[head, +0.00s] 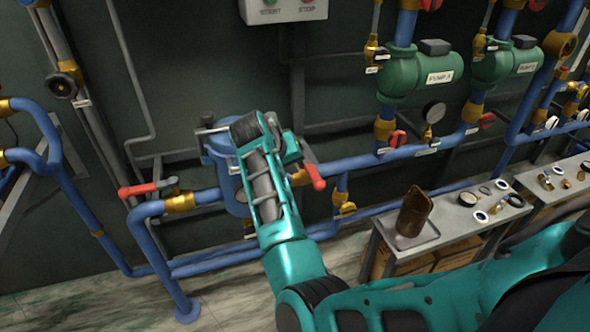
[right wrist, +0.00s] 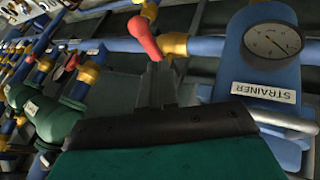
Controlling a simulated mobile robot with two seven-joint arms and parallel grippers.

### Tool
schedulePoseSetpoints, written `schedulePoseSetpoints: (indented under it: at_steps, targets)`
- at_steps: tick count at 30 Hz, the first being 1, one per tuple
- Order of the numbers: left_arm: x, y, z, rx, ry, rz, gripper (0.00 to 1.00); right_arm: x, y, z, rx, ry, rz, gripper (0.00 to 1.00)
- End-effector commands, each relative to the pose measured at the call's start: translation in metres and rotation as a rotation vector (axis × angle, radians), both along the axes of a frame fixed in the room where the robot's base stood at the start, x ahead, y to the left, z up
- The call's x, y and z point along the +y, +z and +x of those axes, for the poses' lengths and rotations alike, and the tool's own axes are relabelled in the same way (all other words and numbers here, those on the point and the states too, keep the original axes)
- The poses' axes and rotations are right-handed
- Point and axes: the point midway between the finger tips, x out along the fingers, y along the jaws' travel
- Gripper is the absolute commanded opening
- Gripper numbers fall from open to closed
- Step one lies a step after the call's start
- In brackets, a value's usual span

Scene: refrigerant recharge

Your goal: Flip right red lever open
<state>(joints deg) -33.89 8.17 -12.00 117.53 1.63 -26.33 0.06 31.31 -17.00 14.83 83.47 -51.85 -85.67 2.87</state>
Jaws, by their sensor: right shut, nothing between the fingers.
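The right red lever (head: 315,177) sits on the blue pipe just right of the strainer, its handle slanting down and to the right. My right gripper (head: 268,150) is in front of the strainer, just left of this lever, and hides part of both. In the right wrist view the gripper's fingers (right wrist: 157,80) are shut and empty. The lever's red handle (right wrist: 143,38) shows just beyond their tips; I cannot tell whether they touch. The left red lever (head: 140,188) lies roughly level on the pipe left of the strainer. My left gripper is out of view.
The blue strainer (head: 220,150) stands between the levers; its gauge (right wrist: 272,41) and label show in the wrist view. Green pumps (head: 420,72) and pipes fill the upper right.

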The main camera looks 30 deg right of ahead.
Motion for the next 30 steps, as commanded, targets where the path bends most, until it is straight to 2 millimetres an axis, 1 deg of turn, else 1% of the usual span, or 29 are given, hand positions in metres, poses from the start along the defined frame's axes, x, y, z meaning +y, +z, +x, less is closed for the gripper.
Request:
schedulePoseSetpoints:
  at_steps: [1,6,9,13,18,30]
  targets:
    - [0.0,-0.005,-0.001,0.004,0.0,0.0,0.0,-0.005,-0.009,0.002,0.003,-0.001,-0.001,0.0]
    - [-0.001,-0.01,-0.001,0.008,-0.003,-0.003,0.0,-0.023,-0.035,0.01,0.001,-0.003,-0.001,0.0]
    - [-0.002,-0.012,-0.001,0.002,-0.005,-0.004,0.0,-0.033,-0.049,0.015,0.001,-0.001,0.0,0.0]
    - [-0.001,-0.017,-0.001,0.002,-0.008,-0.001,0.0,-0.041,-0.062,0.019,0.001,-0.001,0.0,0.0]
    - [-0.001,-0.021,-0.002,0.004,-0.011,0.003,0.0,-0.047,-0.069,0.022,-0.001,-0.001,0.001,0.0]
    - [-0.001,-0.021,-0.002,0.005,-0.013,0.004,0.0,-0.048,-0.069,0.022,0.0,0.0,0.001,0.0]
